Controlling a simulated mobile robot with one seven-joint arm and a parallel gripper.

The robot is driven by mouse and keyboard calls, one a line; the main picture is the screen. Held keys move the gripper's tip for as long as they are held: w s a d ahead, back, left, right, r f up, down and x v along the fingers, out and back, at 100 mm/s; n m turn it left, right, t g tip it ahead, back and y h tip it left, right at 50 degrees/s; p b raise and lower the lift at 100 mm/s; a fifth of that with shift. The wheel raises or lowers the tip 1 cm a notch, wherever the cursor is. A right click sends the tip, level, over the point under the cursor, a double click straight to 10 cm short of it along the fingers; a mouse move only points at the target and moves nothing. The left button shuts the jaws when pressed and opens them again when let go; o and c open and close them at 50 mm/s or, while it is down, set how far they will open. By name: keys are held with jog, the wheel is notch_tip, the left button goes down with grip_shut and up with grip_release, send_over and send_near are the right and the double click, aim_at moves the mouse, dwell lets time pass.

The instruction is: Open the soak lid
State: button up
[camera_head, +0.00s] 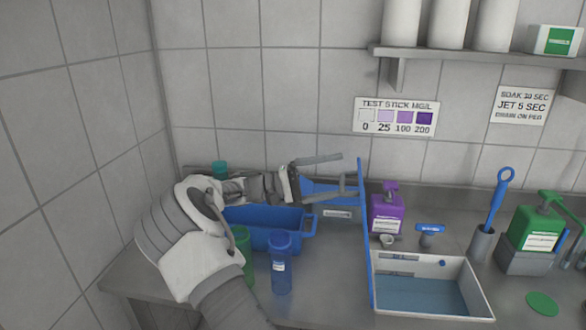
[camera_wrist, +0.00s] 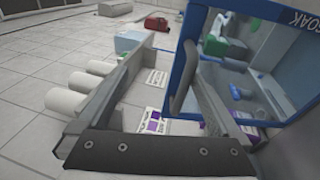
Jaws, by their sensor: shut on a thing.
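The soak lid (camera_head: 363,235) stands upright, nearly edge-on, along the left side of the white soak basin (camera_head: 479,288). The basin's top is uncovered and blue-grey water shows inside. In the wrist view the lid (camera_wrist: 245,10) is a blue frame around a clear or shiny panel, with "SOAK" lettering at the upper right. My gripper (camera_head: 348,174) is at the lid's upper edge, coming from the left. In the wrist view my gripper (camera_wrist: 162,50) has its fingers near the blue frame and is shut on the lid; the exact contact is partly hidden.
A blue bin (camera_head: 262,236), a blue bottle (camera_head: 281,264) and a green bottle (camera_head: 243,250) stand left of the lid, near my arm. A purple pump bottle (camera_head: 387,214) stands behind the basin. A green pump bottle (camera_head: 535,233) is at right. A shelf (camera_head: 480,57) overhangs the back.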

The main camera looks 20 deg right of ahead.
jog(key=shift+w+a+r+p, duration=0.15)
jog(key=shift+w+a+r, duration=0.5)
jog(key=shift+a, duration=0.15)
jog(key=shift+w+a+r+p, duration=0.15)
jog(key=shift+w+a+r, duration=0.4)
jog(key=shift+a, duration=0.25)
jog(key=shift+w+a+r, duration=0.1)
jog(key=shift+w+a, duration=0.15)
jog(key=shift+a, duration=0.3)
jog(key=shift+c, duration=0.4)
jog(key=a, duration=0.3)
jog(key=shift+w+a, duration=0.1)
jog(key=shift+w, duration=0.15)
jog(key=shift+c, duration=0.3)
jog(key=shift+w+a+f, duration=0.4)
jog(key=shift+w+a, duration=0.1)
jog(key=shift+w, duration=0.2)
jog(key=shift+f+g, duration=0.1)
jog(key=shift+g, duration=0.2)
